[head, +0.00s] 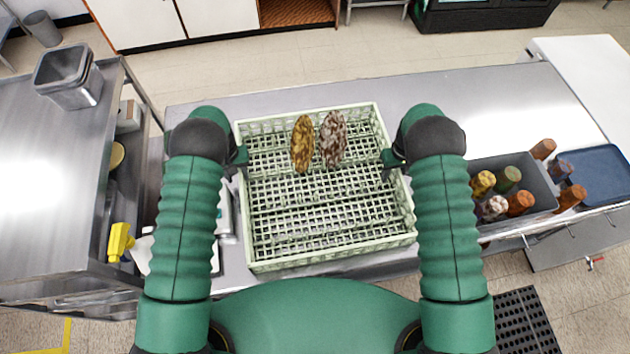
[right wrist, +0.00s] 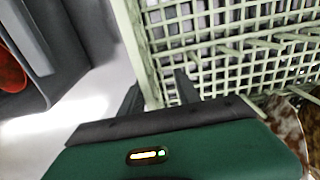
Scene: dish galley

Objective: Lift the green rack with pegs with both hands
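The pale green rack (head: 330,222) with a lattice floor and pegs rests on the steel counter, level as far as I can tell. Two mottled oval dishes stand in its far part, one yellow-brown (head: 302,145) and one reddish-white (head: 332,140). My left gripper (head: 241,156) is at the rack's left wall; its fingers are too small to read. My right gripper (head: 390,158) is at the right wall. In the right wrist view its fingers (right wrist: 158,92) are apart, one on each side of the rack wall (right wrist: 136,45), with a gap visible.
A grey bin (head: 537,186) with several coloured shakers or bottles stands right of the rack, beside a blue tray (head: 602,172). A metal container (head: 70,78) and a yellow spray bottle (head: 119,241) are at the left. Bare counter (head: 490,100) lies at the far right.

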